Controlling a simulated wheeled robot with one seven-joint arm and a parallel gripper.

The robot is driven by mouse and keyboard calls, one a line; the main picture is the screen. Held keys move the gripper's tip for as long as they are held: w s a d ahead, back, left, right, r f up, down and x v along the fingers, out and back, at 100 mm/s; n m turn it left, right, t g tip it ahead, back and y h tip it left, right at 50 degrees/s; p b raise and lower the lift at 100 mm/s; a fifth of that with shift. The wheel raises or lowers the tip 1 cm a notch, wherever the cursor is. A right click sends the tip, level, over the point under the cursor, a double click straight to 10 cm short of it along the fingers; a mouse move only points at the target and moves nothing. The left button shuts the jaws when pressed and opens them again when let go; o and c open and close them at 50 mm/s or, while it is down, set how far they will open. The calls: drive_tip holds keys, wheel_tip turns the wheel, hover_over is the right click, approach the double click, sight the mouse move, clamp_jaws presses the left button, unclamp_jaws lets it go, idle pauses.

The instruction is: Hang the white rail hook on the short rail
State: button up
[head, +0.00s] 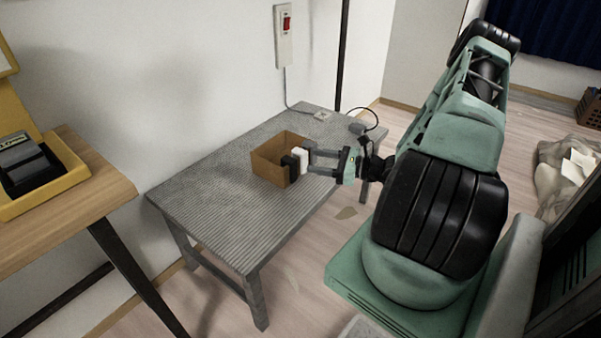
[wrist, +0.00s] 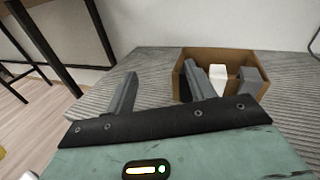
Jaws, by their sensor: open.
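A small white piece (head: 301,157), which looks like the white rail hook, shows at the box beside a black piece (head: 290,167). In the wrist view the white piece (wrist: 218,79) stands in the box, right of one finger and not between the fingers. My gripper (head: 310,161) is open at the box's near right side. In the wrist view my gripper (wrist: 160,72) has its fingers wide apart, the right one overlapping the box. I cannot tell whether it touches anything. No short rail can be made out.
The open cardboard box (head: 268,170) sits on a grey ribbed table (head: 205,205). A grey piece (wrist: 249,82) is also in the box. A switch plate (head: 284,33) is on the wall. A wooden table (head: 75,185) with a yellow case (head: 50,192) stands left. The grey table's left part is clear.

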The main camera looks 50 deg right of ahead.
drive_tip(key=s+d+f+m+t+h+b, duration=0.1)
drive_tip(key=s+d+f+m+t+h, duration=0.1)
drive_tip(key=s+d+f+m+h, duration=0.35)
drive_tip(key=b, duration=0.3)
approach(306, 154)
drive_tip(key=w, duration=0.4)
drive_tip(key=w+a, duration=0.1)
drive_tip(key=w, duration=0.1)
drive_tip(key=shift+f, duration=0.15)
drive_tip(key=shift+w+b, duration=0.8)
drive_tip(key=shift+w, duration=2.25)
drive_tip(key=shift+a, duration=0.1)
drive_tip(key=c, duration=1)
